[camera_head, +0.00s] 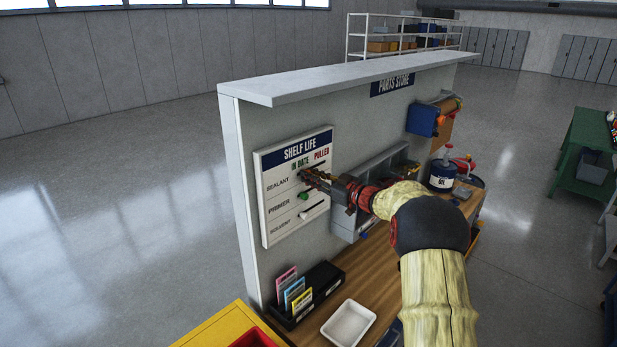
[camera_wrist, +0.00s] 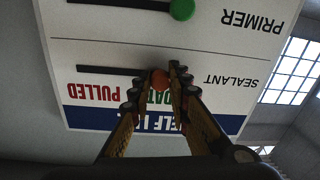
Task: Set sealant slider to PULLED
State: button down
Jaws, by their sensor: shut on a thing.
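The SHELF LIFE board (camera_head: 268,212) hangs on the panel wall, with SEALANT, PRIMER and SOLVENT rows under IN DATE and PULLED headings. The wrist view shows it upside down. There the sealant slider's orange-red knob (camera_wrist: 160,80) sits between my fingertips, at the IN DATE end of its dark slot (camera_wrist: 100,70). The slot runs left from it, towards the PULLED heading in that view. My gripper (camera_head: 308,176) reaches the sealant row and is shut on the knob. In the head view my fingers hide the knob.
Just below is the green primer knob (camera_head: 303,195), also in the wrist view (camera_wrist: 182,9). A grey holder (camera_head: 378,170) is mounted right of the board, near my wrist. The wooden bench (camera_head: 365,268) below carries a white tray (camera_head: 348,324) and a black card box (camera_head: 318,297).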

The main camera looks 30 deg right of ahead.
jog(key=w+d+p, duration=0.1)
jog(key=d, duration=0.2)
jog(key=w+d, duration=0.1)
jog(key=d, duration=0.2)
jog(key=w+d+p, duration=0.1)
jog(key=d, duration=0.2)
jog(key=shift+w+d+r+p, duration=0.15)
jog(key=shift+w+d+p, duration=0.05)
jog(key=shift+p, duration=0.15)
jog(key=c, duration=1.8)
grip_release()
jog(key=shift+d, duration=0.15)
jog(key=shift+o, duration=0.7)
send_near(323, 162)
jog(key=v, duration=0.5)
jog(key=shift+s+d, duration=0.1)
jog(key=shift+s, duration=0.3)
